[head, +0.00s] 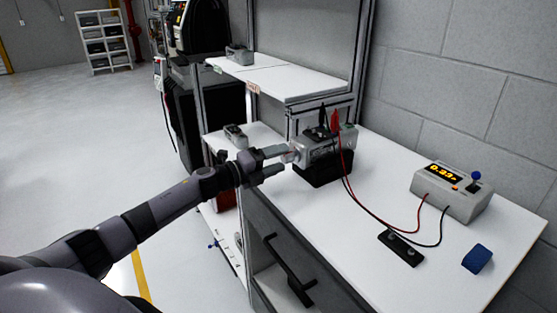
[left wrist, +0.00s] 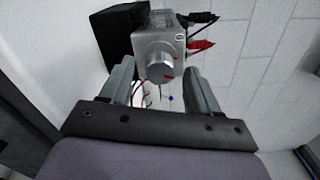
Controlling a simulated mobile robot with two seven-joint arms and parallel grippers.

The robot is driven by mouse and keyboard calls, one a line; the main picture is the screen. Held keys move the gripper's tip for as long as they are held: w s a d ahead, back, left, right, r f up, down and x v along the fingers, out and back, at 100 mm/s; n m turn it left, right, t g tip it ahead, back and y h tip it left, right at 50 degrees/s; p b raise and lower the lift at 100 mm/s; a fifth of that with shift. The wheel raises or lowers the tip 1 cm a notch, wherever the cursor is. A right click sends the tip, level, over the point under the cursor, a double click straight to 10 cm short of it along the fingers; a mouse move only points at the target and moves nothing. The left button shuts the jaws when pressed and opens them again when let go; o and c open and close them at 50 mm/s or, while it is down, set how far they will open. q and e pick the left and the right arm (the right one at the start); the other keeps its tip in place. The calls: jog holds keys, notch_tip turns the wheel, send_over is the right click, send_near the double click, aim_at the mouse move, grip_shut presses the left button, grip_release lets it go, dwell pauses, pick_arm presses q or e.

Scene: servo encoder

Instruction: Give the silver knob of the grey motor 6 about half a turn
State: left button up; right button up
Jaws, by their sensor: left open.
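The grey motor (head: 318,146) sits on a black block (head: 324,172) on the white bench, with black and red clips on its top. In the left wrist view the motor (left wrist: 178,36) shows its silver knob (left wrist: 158,66), a round cap with a small red mark low on its right. My left gripper (head: 278,160) is open in front of the motor's knob end. In the left wrist view its two fingers (left wrist: 160,85) stand apart on either side of the knob, with a gap on each side. My right gripper is not in view.
A meter (head: 452,190) with a lit display reading about 0.33 and a blue-topped lever stands to the right. Red and black leads run from the motor clips to it. A black terminal strip (head: 401,249) and a blue object (head: 477,260) lie in front. A shelf (head: 290,80) is behind.

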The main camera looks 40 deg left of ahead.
pick_arm(q)
jog(key=b+v, duration=0.1)
jog(key=v, duration=0.5)
jog(key=shift+s, duration=0.2)
jog(key=shift+a, duration=0.1)
